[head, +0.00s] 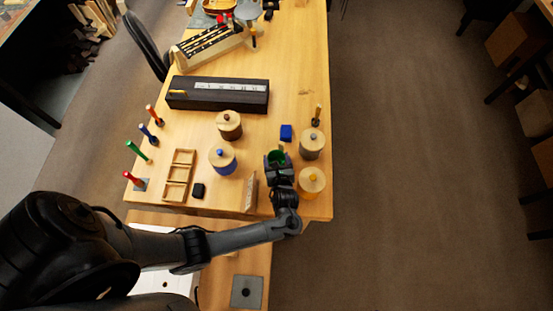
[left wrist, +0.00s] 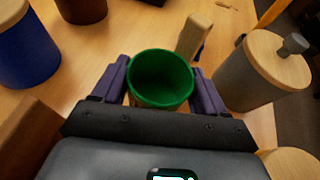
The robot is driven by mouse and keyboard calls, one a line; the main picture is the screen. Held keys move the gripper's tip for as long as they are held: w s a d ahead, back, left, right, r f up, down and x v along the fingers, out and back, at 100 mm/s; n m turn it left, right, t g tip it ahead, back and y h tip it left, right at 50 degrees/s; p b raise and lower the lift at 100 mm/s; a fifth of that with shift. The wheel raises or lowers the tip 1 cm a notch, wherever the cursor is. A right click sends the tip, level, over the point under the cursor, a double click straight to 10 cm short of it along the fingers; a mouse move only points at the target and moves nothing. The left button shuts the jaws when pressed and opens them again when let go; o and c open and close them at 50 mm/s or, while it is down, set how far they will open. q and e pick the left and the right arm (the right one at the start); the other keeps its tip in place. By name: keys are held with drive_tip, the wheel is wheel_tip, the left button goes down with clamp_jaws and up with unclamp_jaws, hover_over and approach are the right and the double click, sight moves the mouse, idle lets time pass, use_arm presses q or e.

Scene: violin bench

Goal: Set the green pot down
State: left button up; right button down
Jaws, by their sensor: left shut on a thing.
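The green pot (head: 277,157) is an open, round cup near the right front of the bench. My left gripper (head: 279,170) is shut on it. In the left wrist view the pot (left wrist: 160,80) sits upright between the two purple fingers, its open mouth facing the camera. I cannot tell whether its bottom touches the bench top. My gripper hides much of the pot in the head view. My right gripper is not in view.
Lidded pots stand around: blue (head: 222,163), brown (head: 229,127), grey (head: 312,145) and yellow (head: 311,183). A blue block (head: 286,132) lies behind the green pot. A wooden tray (head: 179,177) and a black block (head: 198,190) are left. The bench's right edge is close.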

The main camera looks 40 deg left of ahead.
use_arm(q)
drive_tip(key=shift+f, duration=0.3)
drive_tip(key=o, duration=1.1)
drive_tip(key=shift+r, duration=0.1)
